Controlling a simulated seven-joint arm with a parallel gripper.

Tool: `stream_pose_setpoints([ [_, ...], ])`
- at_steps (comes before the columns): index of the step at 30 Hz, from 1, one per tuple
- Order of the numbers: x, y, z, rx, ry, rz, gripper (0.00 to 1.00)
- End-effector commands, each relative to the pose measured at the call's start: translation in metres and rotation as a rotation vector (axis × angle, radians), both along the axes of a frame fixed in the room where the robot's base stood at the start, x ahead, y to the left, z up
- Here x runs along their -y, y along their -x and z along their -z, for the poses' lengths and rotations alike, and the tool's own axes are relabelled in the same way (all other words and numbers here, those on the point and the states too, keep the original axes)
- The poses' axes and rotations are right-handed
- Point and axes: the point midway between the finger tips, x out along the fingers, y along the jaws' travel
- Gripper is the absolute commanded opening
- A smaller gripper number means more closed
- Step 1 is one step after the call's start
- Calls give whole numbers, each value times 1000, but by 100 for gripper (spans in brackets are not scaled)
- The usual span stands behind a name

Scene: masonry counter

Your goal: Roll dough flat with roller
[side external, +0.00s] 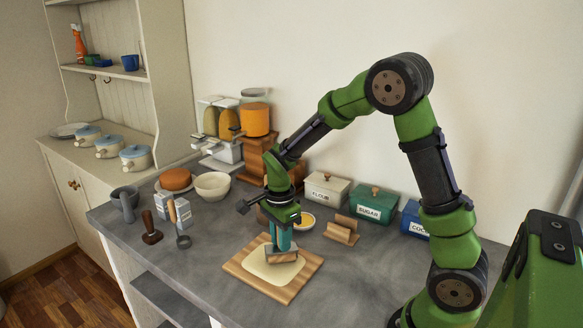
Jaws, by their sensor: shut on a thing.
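The flat pale dough (268,272) lies on a wooden board (285,292) near the front of the counter. My gripper (281,246) points down over the board, shut on the wooden roller (286,257). The roller is at the dough's back edge, resting on or just above it; I cannot tell which. My fingers hide part of the roller's middle.
A wooden stand (342,231) is right of the board. Flour (326,190), sugar (372,206) and blue (413,220) boxes line the wall. A white bowl (212,186), milk cartons (174,208) and utensils (151,230) stand left.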

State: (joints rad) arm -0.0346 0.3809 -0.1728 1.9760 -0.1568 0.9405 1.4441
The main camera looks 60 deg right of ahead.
Motion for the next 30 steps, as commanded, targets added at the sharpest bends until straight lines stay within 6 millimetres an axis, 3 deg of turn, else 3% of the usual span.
stream_pose_setpoints([
  [14,0,39,-2,-2,-1,0,0],
  [17,0,38,-25,6,0,0,0],
  [30,0,38,-65,2,0,0,0],
])
